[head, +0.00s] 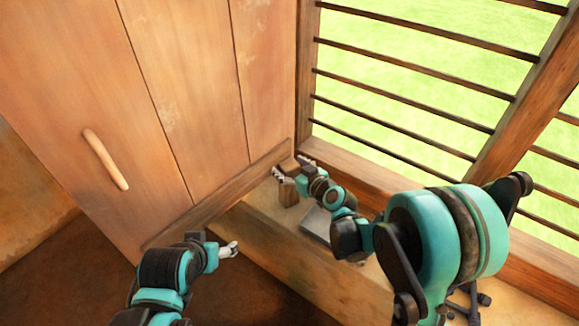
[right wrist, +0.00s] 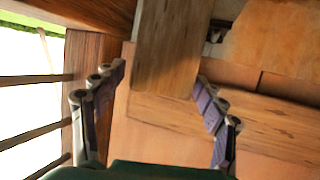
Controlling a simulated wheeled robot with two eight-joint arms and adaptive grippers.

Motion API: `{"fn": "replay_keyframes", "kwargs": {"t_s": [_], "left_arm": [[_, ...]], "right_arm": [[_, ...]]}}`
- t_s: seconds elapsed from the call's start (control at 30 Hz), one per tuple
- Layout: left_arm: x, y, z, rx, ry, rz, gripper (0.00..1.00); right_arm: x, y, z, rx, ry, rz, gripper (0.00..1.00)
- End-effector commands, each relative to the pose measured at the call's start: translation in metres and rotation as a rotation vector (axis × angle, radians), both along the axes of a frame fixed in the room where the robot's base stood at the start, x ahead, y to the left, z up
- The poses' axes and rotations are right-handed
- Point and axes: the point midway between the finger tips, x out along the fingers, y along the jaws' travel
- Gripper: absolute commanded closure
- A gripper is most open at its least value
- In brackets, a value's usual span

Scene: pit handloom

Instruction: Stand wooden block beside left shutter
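The wooden block (head: 288,192) stands upright on the sill by the lower corner of the left shutter (head: 190,90), a big planked panel with a pale handle. I cannot tell whether block and shutter touch. My right gripper (head: 292,170) is at the block's upper part. In the right wrist view its fingers (right wrist: 160,78) are spread on either side of the block (right wrist: 168,45). A small gap shows at the left finger; the right finger is at or very near the block's edge. My left gripper (head: 232,249) is low, in front of the sill, apart from the block; its finger opening is unclear.
A flat grey object (head: 316,226) lies on the sill (head: 290,262), partly hidden by my right arm. Dark horizontal bars (head: 420,92) cross the window opening at the right, with green outside. A brown wall and dark floor are at the lower left.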

Motion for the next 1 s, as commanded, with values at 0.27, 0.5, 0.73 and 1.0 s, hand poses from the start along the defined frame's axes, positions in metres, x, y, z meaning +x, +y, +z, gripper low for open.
{"fn": "replay_keyframes", "kwargs": {"t_s": [0.27,0.5,0.73,1.0], "left_arm": [[0.0,0.0,0.007,0.0,0.0,0.0,0.28],[0.0,0.0,0.024,0.0,0.0,0.0,0.28],[0.0,0.0,0.034,0.0,0.0,0.0,0.28],[0.0,0.0,0.036,0.0,0.0,0.0,0.28]], "right_arm": [[-0.011,-0.008,0.01,0.001,0.001,-0.002,0.28],[-0.054,-0.034,0.029,0.001,0.0,-0.003,0.28],[-0.086,-0.053,0.041,0.001,0.001,-0.003,0.28],[-0.097,-0.059,0.044,-0.001,0.003,0.0,0.28]]}}
